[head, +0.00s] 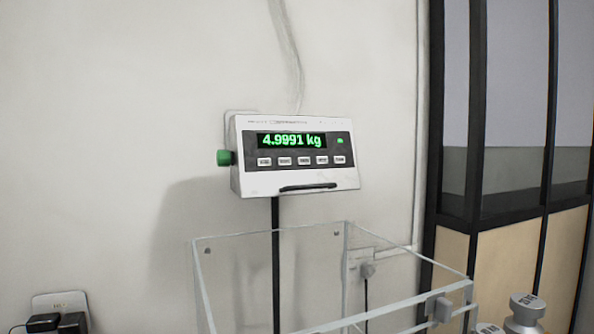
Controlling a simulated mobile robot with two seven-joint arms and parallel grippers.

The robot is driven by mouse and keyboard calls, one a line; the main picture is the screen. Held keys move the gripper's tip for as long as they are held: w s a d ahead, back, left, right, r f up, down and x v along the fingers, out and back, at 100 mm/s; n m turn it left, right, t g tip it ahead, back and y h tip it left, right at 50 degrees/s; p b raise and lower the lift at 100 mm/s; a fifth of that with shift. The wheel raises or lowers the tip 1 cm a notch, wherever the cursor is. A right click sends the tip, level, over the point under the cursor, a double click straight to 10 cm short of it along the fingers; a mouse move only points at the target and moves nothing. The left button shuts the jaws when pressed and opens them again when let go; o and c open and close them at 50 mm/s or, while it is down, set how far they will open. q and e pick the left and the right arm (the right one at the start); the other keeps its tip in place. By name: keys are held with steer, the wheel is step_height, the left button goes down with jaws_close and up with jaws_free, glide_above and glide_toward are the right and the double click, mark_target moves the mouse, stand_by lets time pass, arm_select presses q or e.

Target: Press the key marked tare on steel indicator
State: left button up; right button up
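The indicator (245,180) is a pale metal box on a dark post in front of the wall, a little above the middle of the head view. Its lit green display (292,141) reads 4.9991 kg, and a small green light shows to the right of the digits. A row of several small pale keys (304,161) runs below the display. Their labels are too small to read, so I cannot tell which one is marked tare. A green knob (224,158) sticks out at its left side. Neither of my grippers is in view.
A clear open-topped box (235,241) with pale edges stands below and in front of the indicator. Metal weights (527,310) stand at the lower right. A wall socket with black plugs (72,323) is at the lower left. A dark-framed partition (475,130) is on the right.

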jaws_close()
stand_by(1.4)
